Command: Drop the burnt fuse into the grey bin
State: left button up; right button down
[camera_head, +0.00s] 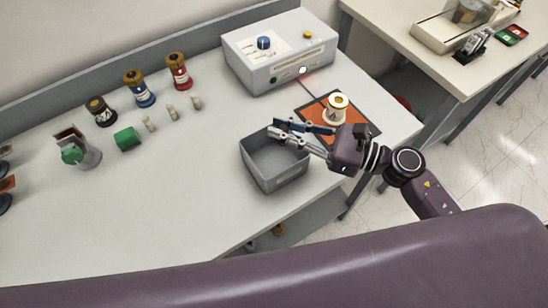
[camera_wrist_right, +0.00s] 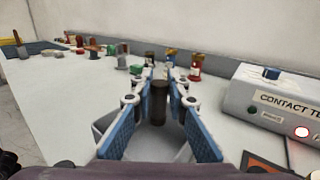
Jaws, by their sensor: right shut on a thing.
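The grey bin (camera_head: 279,178) is an open box standing on the white table, right of the middle in the head view. My right gripper (camera_head: 281,129) reaches in from the right, with its fingertips over the bin's far part. In the right wrist view my right gripper (camera_wrist_right: 158,100) is shut on the burnt fuse (camera_wrist_right: 158,103), a dark brown cylinder held upright between the blue finger pads. I cannot make the fuse out clearly in the head view. Parts of the bin (camera_wrist_right: 104,124) show behind the fingers in the wrist view. My left gripper is not in view.
A grey tester box (camera_head: 279,55) with a blue knob and a lit lamp stands behind the bin. A white spool (camera_head: 337,105) stands on an orange mat.

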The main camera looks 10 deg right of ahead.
aim_at(285, 144)
jog(key=f, duration=0.1)
jog(key=f+b, duration=0.1)
jog(key=shift+a+f, duration=0.2)
jog(key=shift+f, duration=0.15)
jog(key=shift+f+b, duration=0.4)
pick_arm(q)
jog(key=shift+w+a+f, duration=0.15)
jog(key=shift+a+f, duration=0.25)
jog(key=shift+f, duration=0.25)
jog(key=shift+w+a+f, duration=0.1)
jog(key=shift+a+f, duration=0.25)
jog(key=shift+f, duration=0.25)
pick_arm(e)
jog(key=c, duration=1.8)
grip_release()
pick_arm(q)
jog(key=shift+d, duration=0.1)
pick_arm(e)
jog(key=shift+d, duration=0.15)
jog(key=shift+s+d, duration=0.2)
jog(key=shift+d, duration=0.05)
jog(key=v, duration=1.1)
jog(key=shift+s+d, duration=0.1)
